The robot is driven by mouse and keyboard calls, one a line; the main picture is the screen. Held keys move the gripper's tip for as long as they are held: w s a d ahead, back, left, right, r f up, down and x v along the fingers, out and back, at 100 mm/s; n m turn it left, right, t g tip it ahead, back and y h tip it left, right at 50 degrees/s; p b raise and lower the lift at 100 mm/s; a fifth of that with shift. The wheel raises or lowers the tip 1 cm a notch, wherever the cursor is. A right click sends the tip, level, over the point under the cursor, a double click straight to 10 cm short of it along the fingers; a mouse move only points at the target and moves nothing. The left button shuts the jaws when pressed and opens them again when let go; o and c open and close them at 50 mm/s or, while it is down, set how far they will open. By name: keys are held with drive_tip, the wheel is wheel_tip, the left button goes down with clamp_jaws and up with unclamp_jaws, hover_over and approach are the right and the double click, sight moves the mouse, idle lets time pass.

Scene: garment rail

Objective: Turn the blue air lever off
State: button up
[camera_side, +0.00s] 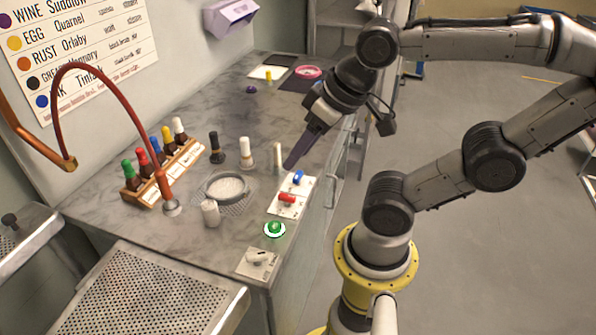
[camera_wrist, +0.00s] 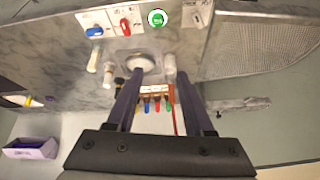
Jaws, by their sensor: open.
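The blue lever (camera_side: 298,177) is on a white plate (camera_side: 305,193) near the counter's front edge, beside the red lever (camera_side: 287,198). The blue lever also shows at the upper left in the wrist view (camera_wrist: 94,31), with the red lever (camera_wrist: 125,27) to its right. The lever's exact angle is hard to tell. My gripper (camera_side: 289,165) is above the counter, close to the blue lever in the side view, its fingers overlapping there. In the wrist view my gripper (camera_wrist: 158,78) has its two fingers wide apart with nothing held, and the lever lies outside them to the left.
A green button (camera_side: 274,228) and a white switch (camera_side: 260,261) are nearer the camera. A pale upright stick (camera_side: 278,155), a white-topped bottle (camera_side: 246,149), a round dish (camera_side: 226,187) and a bottle rack (camera_side: 163,173) stand behind. A red hose (camera_side: 110,85) arches at left.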

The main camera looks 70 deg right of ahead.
drive_tip(key=w+d+r+m+g, duration=0.1)
drive_tip(key=w+d+m+g, duration=0.2)
drive_tip(key=m, duration=0.4)
drive_tip(key=m+g, duration=0.3)
drive_tip(key=m, duration=0.6)
hover_over(298, 174)
wheel_tip(298, 174, down, 6)
wheel_tip(298, 174, down, 14)
drive_tip(key=shift+a+r, duration=0.1)
drive_tip(key=shift+r, duration=0.15)
clamp_jaws()
